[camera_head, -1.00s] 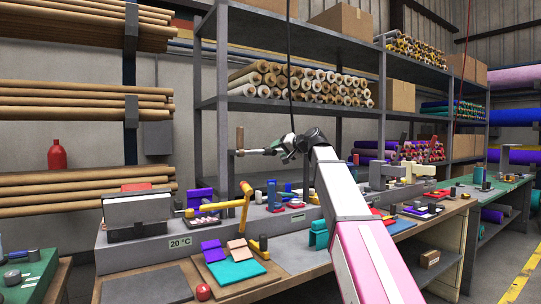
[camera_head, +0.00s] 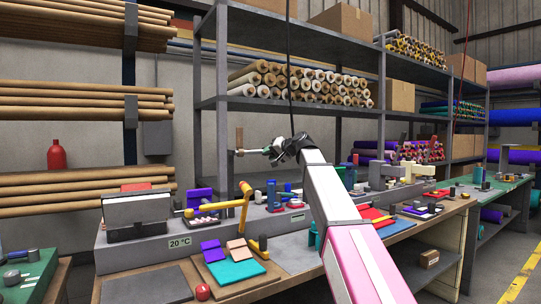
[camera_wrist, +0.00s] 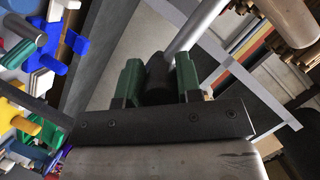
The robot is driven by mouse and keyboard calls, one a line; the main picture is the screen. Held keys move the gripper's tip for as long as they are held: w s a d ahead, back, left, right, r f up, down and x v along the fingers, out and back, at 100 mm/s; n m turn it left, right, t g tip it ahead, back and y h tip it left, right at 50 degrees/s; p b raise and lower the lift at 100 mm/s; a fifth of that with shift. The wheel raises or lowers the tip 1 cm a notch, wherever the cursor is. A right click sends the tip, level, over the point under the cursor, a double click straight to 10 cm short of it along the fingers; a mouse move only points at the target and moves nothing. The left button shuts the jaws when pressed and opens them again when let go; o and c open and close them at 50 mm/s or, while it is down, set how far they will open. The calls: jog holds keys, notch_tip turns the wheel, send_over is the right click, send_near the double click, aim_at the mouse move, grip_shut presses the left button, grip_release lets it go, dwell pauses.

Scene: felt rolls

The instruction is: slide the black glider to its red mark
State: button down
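My gripper (camera_head: 274,151) is above the bench in front of the shelf. In the wrist view its green fingers (camera_wrist: 157,82) are closed around the black grip (camera_wrist: 157,72) of a tool. The tool's grey rod (camera_wrist: 199,24) runs up and right there. In the head view the rod (camera_head: 249,152) points left and ends at an upright brown head (camera_head: 239,138), clear of the bench top. I cannot surely pick out the black glider or its red mark among the small bench items; my arm hides part of the bench.
A yellow arm (camera_head: 220,205) stands over the bench near purple, tan and teal pieces (camera_head: 235,271). A grey raised ledge (camera_head: 205,230) runs along the bench back. Shelves with felt rolls (camera_head: 300,83) rise behind. A red ball (camera_head: 203,292) lies at the front edge.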

jog(key=s+a, duration=0.5)
jog(key=a, duration=0.2)
jog(key=shift+a, duration=0.1)
jog(key=c, duration=0.8)
grip_release()
jog(key=v, duration=1)
jog(key=shift+s+d+r, duration=0.1)
jog(key=shift+s+d, duration=0.1)
jog(key=shift+d, duration=0.1)
